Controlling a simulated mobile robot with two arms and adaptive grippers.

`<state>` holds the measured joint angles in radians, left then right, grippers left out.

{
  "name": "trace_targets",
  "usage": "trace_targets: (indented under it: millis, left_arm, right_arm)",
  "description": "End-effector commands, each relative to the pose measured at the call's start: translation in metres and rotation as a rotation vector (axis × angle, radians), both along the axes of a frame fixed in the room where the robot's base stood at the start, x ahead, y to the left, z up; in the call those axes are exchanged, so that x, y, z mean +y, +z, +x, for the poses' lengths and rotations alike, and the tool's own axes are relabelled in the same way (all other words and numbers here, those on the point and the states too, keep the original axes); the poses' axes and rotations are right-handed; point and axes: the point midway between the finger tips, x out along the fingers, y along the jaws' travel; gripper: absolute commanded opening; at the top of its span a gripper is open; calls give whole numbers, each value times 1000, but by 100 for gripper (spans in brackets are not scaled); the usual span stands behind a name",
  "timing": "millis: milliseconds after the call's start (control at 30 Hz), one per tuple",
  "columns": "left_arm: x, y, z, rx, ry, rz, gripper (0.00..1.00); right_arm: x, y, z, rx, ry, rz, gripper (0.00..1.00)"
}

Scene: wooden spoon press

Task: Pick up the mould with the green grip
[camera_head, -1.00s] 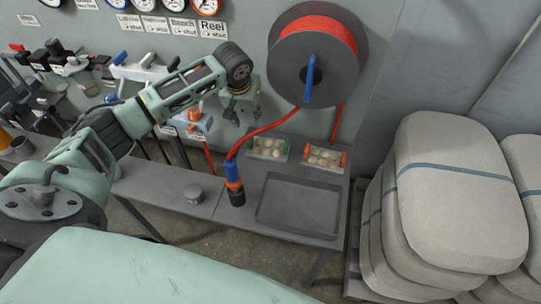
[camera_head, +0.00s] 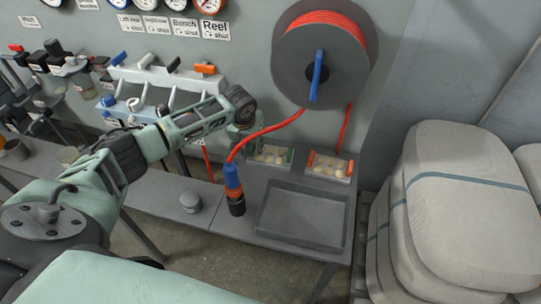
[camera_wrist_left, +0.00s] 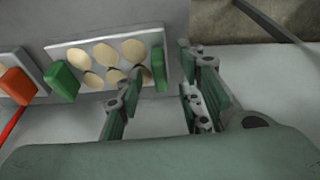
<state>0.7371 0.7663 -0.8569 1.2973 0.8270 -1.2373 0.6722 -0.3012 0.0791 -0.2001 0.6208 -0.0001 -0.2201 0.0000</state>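The mould with the green grip (camera_head: 268,155) is a small pale tray of round hollows on the grey bench below the hose reel. My left gripper (camera_head: 245,132) is at its left end in the head view and hides part of it. In the left wrist view the mould (camera_wrist_left: 107,50) has a green grip at each end. The left gripper (camera_wrist_left: 158,72) is open there, its fingers pointing at the green grip on the right end, one finger to either side. I cannot tell whether they touch it. My right gripper is not in view.
A similar mould with orange grips (camera_head: 329,167) stands just to the right. Stacked sacks (camera_head: 465,210) are at the right.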

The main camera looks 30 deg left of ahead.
Motion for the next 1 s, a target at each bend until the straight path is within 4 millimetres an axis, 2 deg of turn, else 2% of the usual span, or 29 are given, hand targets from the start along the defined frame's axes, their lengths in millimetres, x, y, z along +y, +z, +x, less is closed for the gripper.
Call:
trace_targets:
  millis: [267,667,1000]
  left_arm:
    - [1,-5,1,-1,-1,1,34]
    - [1,-4,1,0,0,1,1]
    - [1,-4,1,0,0,1,0]
  right_arm:
    - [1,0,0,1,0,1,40]
    - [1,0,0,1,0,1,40]
    - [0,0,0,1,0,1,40]
